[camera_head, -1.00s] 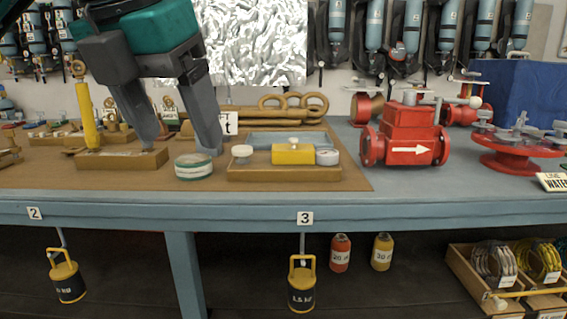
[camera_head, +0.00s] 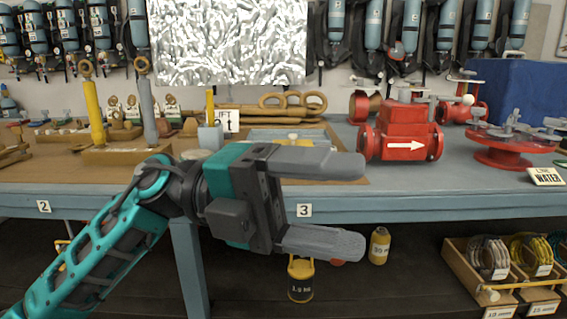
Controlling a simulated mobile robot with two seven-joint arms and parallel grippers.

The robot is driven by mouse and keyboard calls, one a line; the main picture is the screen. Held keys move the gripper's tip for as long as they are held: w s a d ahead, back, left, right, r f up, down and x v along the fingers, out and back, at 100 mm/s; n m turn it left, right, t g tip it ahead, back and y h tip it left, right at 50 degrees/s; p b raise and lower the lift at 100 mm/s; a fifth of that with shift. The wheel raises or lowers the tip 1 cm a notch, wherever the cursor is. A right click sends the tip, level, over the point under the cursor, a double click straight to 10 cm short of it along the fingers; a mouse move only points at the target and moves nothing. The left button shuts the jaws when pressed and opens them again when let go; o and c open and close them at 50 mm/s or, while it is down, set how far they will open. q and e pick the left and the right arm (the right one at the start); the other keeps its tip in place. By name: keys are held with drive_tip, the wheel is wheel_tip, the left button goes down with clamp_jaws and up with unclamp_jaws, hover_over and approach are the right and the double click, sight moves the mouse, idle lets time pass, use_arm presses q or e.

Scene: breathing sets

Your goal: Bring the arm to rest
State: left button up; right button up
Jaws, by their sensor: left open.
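My left gripper (camera_head: 340,204) is in front of the bench's front edge, in the middle of the head view. Its two grey fingers point right and are wide apart, with nothing between them. My teal and black left arm (camera_head: 110,235) comes in from the lower left. My right gripper is not in view.
The blue-grey bench (camera_head: 470,208) runs across the view. A red valve (camera_head: 405,135) and a red flange (camera_head: 505,150) stand on its right half. A yellow cylinder (camera_head: 88,112) and a grey cylinder (camera_head: 147,110) stand on a wooden block.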

use_arm(q)
drive_tip(key=w+a+f+n+t, duration=0.4)
drive_tip(key=w+f+n+t, duration=0.15)
drive_tip(key=n+t, duration=0.75)
drive_tip(key=w+a+f+n+t, duration=0.4)
drive_tip(key=w+f+n+t, duration=0.15)
drive_tip(key=n+t, duration=0.75)
drive_tip(key=w+a+f+n+t+y, duration=0.1)
drive_tip(key=a+f+n+y, duration=0.3)
drive_tip(key=f+n+y, duration=0.5)
drive_tip(key=s+a+f+n+g+y, duration=0.35)
drive_tip(key=s+f, duration=0.35)
drive_tip(key=f, duration=0.5)
drive_tip(key=s+a+f+n+g+y, duration=0.2)
drive_tip(key=s+a+f+g, duration=0.4)
drive_tip(key=f, duration=0.7)
wheel_tip(320, 180, up, 10)
drive_tip(key=s+t+p, duration=0.1)
drive_tip(key=p, duration=1.2)
drive_tip(key=shift+s+y+p, duration=0.35)
drive_tip(key=shift+y+p, duration=0.05)
drive_tip(key=shift+y, duration=0.05)
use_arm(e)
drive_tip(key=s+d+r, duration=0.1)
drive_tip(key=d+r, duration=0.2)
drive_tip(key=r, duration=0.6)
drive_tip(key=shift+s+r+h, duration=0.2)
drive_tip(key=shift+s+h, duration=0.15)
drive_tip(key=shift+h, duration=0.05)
